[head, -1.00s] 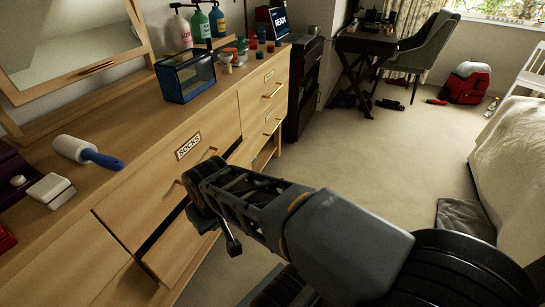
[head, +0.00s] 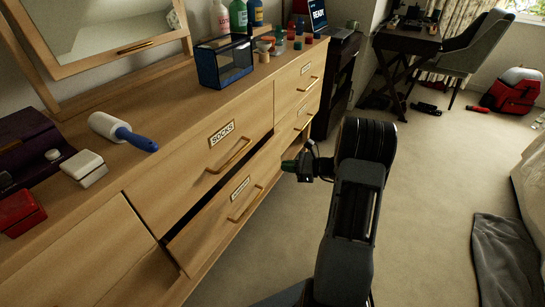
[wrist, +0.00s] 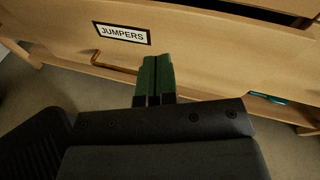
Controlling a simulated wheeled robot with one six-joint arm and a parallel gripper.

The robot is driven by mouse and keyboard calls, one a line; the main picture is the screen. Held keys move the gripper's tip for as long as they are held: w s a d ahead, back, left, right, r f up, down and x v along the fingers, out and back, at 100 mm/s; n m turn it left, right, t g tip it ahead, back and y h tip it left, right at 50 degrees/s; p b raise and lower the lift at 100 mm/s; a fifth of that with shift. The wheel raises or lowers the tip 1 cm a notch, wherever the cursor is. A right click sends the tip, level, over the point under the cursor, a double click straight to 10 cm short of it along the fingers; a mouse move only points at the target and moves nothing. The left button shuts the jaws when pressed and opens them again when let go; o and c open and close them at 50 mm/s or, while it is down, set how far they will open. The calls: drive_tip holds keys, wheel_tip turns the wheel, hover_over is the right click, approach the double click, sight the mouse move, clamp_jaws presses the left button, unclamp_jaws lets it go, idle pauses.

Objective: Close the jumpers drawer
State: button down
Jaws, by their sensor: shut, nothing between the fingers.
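The jumpers drawer (head: 212,230) is the light wood drawer below the socks drawer (head: 190,185) in the head view. It stands out from the dresser, with a dark gap along its top edge. Its label is too small to read there, but the wrist view shows the JUMPERS label (wrist: 122,33) on the drawer front, with a brass handle (wrist: 112,65) below it. My gripper (head: 290,166) is shut and empty, in front of the drawer's right part. Its green fingertips (wrist: 157,60) point at the drawer front in the wrist view; I cannot tell whether they touch.
A teal item (wrist: 268,98) shows in a gap below the drawer front. The dresser top holds a lint roller (head: 122,131), a blue-framed box (head: 225,60) and bottles (head: 238,16).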

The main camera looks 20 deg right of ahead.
drive_tip(key=w+d+f+m+t+h, duration=0.1)
drive_tip(key=d+f+m+t, duration=0.3)
drive_tip(key=d, duration=0.3)
drive_tip(key=m+b, duration=0.1)
drive_tip(key=b, duration=0.3)
approach(266, 151)
drive_tip(key=shift+t+h, duration=0.3)
drive_tip(key=x, duration=0.7)
drive_tip(key=shift+w+a+f, duration=0.15)
drive_tip(key=shift+w+f, duration=0.05)
drive_tip(key=shift+f, duration=0.2)
drive_tip(key=b+x, duration=0.1)
drive_tip(key=x, duration=0.3)
drive_tip(key=shift+a, duration=0.1)
drive_tip(key=shift+w+a+r, duration=0.2)
drive_tip(key=shift+w, duration=0.1)
